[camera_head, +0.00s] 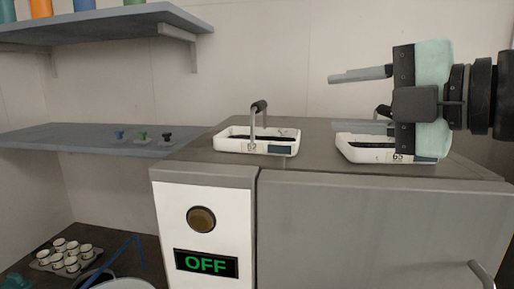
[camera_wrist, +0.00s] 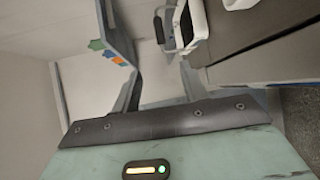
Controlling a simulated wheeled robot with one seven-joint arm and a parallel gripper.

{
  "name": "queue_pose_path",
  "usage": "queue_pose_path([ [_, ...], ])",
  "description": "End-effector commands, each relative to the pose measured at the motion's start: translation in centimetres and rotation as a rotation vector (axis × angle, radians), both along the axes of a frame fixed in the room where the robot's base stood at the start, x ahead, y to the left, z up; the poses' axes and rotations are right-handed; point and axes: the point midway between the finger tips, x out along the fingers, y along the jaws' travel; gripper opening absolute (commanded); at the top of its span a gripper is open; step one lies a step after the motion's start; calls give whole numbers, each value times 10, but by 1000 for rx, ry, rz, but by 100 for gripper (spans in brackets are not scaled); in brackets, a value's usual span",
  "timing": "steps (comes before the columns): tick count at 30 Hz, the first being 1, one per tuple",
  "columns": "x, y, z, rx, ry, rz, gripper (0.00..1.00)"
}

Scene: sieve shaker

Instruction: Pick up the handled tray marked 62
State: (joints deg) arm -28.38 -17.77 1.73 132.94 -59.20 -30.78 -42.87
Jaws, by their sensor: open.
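Two white handled trays stand on the grey machine top in the head view. The left tray (camera_head: 229,145) has a label that seems to read 62, and a dark grip tops its upright handle (camera_head: 258,107). The right tray (camera_head: 352,152) seems to read 65; my gripper hides much of its handle. My gripper (camera_head: 334,102) is open and empty, pointing left. It is in front of the right tray in the picture and right of the left one, apart from it. The wrist view shows my open fingers (camera_wrist: 160,68), a tray with a dark handle (camera_wrist: 186,40) and part of another white tray (camera_wrist: 240,3).
The machine (camera_head: 380,215) has a control panel with a round knob (camera_head: 201,219) and a display reading OFF (camera_head: 206,264). A grey shelf (camera_head: 70,140) at left holds small knobbed pieces. An upper shelf (camera_head: 100,27) holds coloured containers. Several cups (camera_head: 68,256) stand at lower left.

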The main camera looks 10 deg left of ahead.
Motion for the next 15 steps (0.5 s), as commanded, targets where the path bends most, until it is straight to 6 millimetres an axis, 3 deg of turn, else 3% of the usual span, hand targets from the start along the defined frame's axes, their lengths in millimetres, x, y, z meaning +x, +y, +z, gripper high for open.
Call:
queue_pose_path([
  [10, 8, 10, -7, 6, -4, -7, 43],
  [15, 32, 41, -7, 3, 3, -11, 43],
])
